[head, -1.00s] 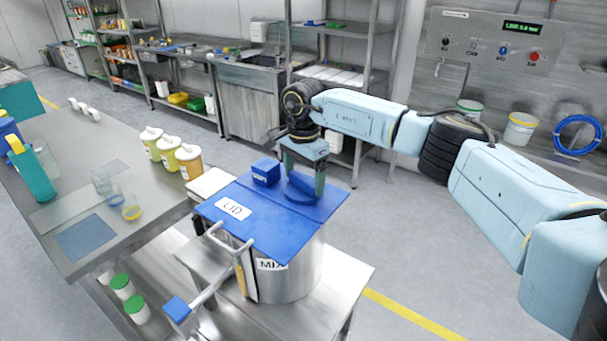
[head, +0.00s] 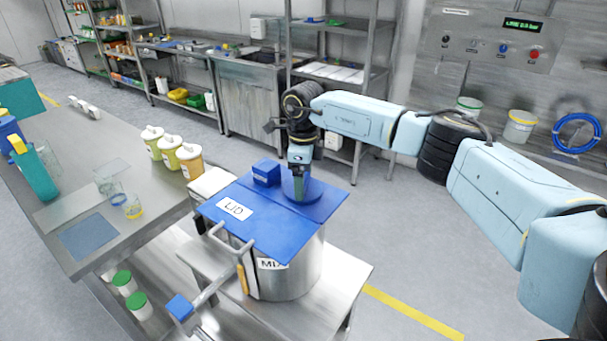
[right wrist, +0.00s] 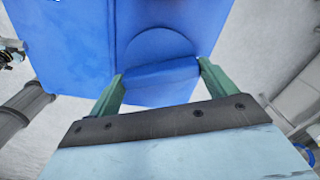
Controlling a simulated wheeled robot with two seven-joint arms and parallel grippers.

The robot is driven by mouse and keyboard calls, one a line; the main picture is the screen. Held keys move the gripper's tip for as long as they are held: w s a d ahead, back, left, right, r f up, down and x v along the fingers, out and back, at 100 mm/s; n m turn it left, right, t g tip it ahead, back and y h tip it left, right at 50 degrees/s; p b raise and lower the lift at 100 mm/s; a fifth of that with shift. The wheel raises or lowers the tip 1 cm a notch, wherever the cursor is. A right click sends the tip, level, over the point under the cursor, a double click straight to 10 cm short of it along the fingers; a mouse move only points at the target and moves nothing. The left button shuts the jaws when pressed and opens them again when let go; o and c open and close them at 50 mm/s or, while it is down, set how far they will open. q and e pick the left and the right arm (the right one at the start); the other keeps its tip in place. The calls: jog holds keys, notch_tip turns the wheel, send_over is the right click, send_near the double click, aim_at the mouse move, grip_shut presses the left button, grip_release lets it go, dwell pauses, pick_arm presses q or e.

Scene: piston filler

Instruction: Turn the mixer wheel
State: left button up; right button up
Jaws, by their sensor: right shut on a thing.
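The mixer pot (head: 295,278) is a metal drum with a label, and a flat blue lid (head: 270,228) marked LID covers it. The mixer wheel (head: 322,207) is a blue disc on top of the lid. In the right wrist view, the wheel (right wrist: 160,42) has a raised blue bar (right wrist: 162,74) across it. My right gripper (head: 301,194) points down onto the wheel. In the wrist view, its green fingers (right wrist: 160,76) are shut on the bar, one at each end. In the head view the gripper hides part of the bar. My left gripper is out of view.
A blue block (head: 266,172) stands on the lid beside the wheel. A grey lever (head: 212,290) with a blue end sticks out at the pot's front. The steel table (head: 50,220) at left holds several yellow and white containers (head: 190,158). Floor is clear on the right.

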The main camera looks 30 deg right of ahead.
jog(key=m+p, duration=0.1)
jog(key=m, duration=0.3)
jog(key=shift+r+m, duration=0.1)
jog(key=shift+m, duration=0.2)
jog(key=shift+m+p, duration=0.45)
jog(key=shift+m, duration=1.45)
jog(key=o, duration=0.9)
jog(key=shift+c, duration=0.2)
notch_tip(320, 180, up, 13)
jog(key=b, duration=0.1)
jog(key=shift+r+b, duration=0.15)
jog(key=shift+b, duration=0.2)
